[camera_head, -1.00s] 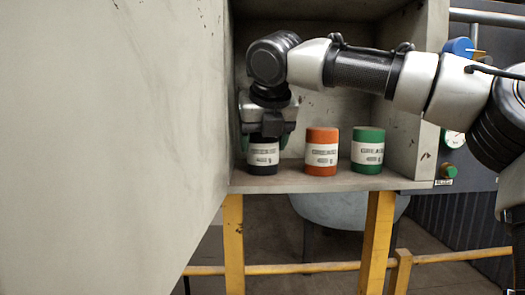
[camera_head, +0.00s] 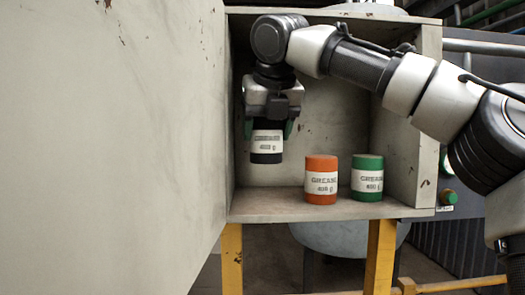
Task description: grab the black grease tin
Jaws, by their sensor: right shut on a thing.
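The black grease tin (camera_head: 267,146) has a white label and hangs upright in the air inside the cabinet, clear of the shelf. My right gripper (camera_head: 268,124) points down from above and is shut on it, with its fingers around the tin's upper part. An orange grease tin (camera_head: 321,179) and a green grease tin (camera_head: 367,177) stand upright on the cabinet floor to the right, apart from the held tin. My left gripper is not in view.
The open cabinet (camera_head: 270,206) surrounds the held tin, with its left wall close by. A large pale panel (camera_head: 110,150) fills the left of the view. The cabinet stands on yellow legs (camera_head: 381,255). The shelf under the held tin is bare.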

